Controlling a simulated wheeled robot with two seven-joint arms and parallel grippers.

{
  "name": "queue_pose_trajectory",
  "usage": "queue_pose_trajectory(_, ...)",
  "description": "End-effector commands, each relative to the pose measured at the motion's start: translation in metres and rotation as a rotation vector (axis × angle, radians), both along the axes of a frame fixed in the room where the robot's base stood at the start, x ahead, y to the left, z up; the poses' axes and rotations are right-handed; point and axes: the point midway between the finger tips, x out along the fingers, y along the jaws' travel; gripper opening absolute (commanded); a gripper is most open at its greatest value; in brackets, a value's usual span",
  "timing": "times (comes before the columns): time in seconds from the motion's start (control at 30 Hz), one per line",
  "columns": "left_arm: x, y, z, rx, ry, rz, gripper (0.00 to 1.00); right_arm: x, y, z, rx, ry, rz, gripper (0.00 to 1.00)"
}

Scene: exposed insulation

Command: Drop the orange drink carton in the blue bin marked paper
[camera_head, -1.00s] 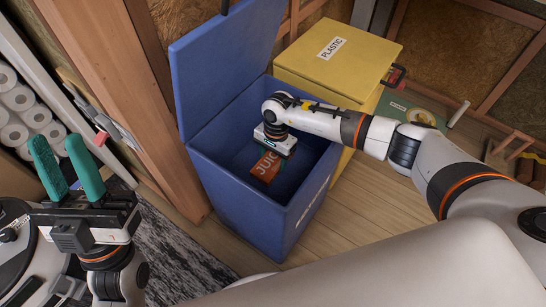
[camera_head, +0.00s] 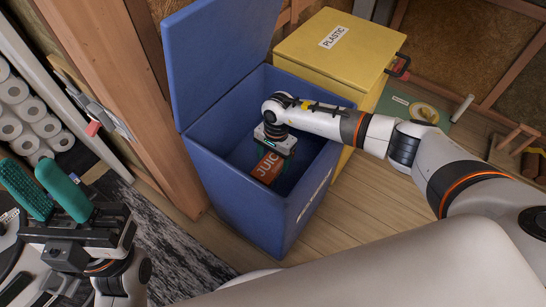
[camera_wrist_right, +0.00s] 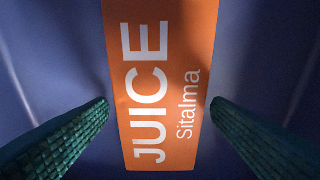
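The orange drink carton (camera_head: 268,168) is inside the open blue bin (camera_head: 235,200), tilted, with JUICE lettering on its face. My right gripper (camera_head: 274,150) reaches down into the bin just above the carton. In the right wrist view the carton (camera_wrist_right: 160,90) lies between the two green fingers, which stand apart with a slim gap on each side, so the gripper looks open. I cannot tell whether the carton rests on the bin floor. The bin's front lettering is too oblique to read. My left gripper (camera_head: 27,170) is open and empty at the left, away from the bin.
The blue lid (camera_head: 220,60) stands raised behind the bin. A closed yellow bin (camera_head: 360,50) marked PLASTIC stands right behind it. A wooden post (camera_head: 150,110) and a shelf of white rolls (camera_head: 20,125) are at the left. Wooden floor (camera_head: 335,225) is clear at front right.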

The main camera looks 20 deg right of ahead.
Motion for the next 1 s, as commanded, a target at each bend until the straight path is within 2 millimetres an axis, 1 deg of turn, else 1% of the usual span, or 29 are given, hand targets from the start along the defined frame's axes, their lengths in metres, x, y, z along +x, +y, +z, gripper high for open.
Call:
queue_pose_trajectory(0.03, 0.000, 0.000, 0.000, 0.000, 0.000, 0.000, 0.33, 0.000, 0.000, 0.000, 0.000, 0.000, 0.000, 0.82)
queue_pose_trajectory(0.07, 0.000, 0.000, 0.000, 0.000, 0.000, 0.000, 0.33, 0.000, 0.000, 0.000, 0.000, 0.000, 0.000, 0.84)
queue_pose_trajectory(0.3, 0.000, 0.000, 0.000, 0.000, 0.001, 0.000, 0.33, 0.000, 0.000, 0.000, 0.000, 0.000, 0.000, 0.84)
queue_pose_trajectory(0.43, 0.000, 0.000, 0.004, 0.000, 0.001, 0.000, 0.33, 0.001, -0.001, 0.008, 0.001, -0.001, 0.000, 0.84)
queue_pose_trajectory(0.57, 0.000, 0.000, 0.013, 0.000, 0.002, -0.001, 0.33, 0.003, -0.003, 0.031, 0.001, -0.003, 0.000, 0.84)
queue_pose_trajectory(0.77, 0.001, 0.000, 0.028, 0.002, 0.008, 0.000, 0.33, 0.006, -0.007, 0.076, 0.000, -0.003, 0.001, 0.84)
queue_pose_trajectory(0.87, 0.009, -0.002, 0.032, 0.018, 0.056, 0.003, 0.33, 0.008, -0.009, 0.097, 0.000, -0.002, 0.000, 0.84)
queue_pose_trajectory(1.0, 0.029, -0.006, 0.026, 0.057, 0.175, 0.010, 0.33, 0.008, -0.011, 0.110, 0.000, -0.001, 0.000, 0.84)
